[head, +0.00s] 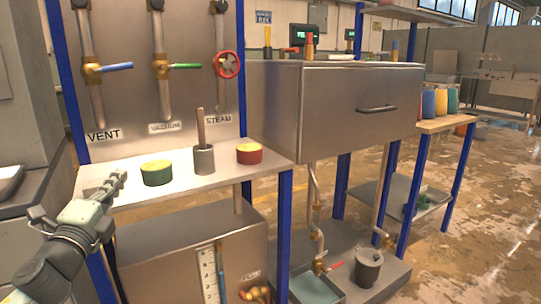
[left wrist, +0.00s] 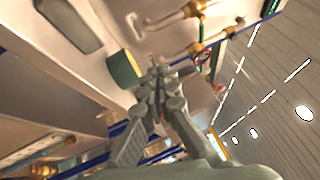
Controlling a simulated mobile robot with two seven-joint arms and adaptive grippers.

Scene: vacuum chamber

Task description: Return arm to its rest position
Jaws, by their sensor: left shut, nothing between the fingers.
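My left arm comes in from the lower left in the head view, and my left gripper (head: 112,182) is at its end, over the left part of the pale shelf (head: 222,178). The gripper is shut and empty. It is left of a green round pot with a yellow top (head: 157,174) and appears apart from it. In the left wrist view the gripper's fingers (left wrist: 157,68) are together, and the green pot (left wrist: 124,69) is just left of them. My right gripper is not in view.
A grey cup with a rod (head: 204,160) and a red pot (head: 249,153) stand on the shelf. Behind are a blue vent lever (head: 118,66), a green vacuum lever (head: 186,66) and a red steam wheel (head: 228,64). A steel chamber (head: 335,105) stands right. Wet floor lies open at far right.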

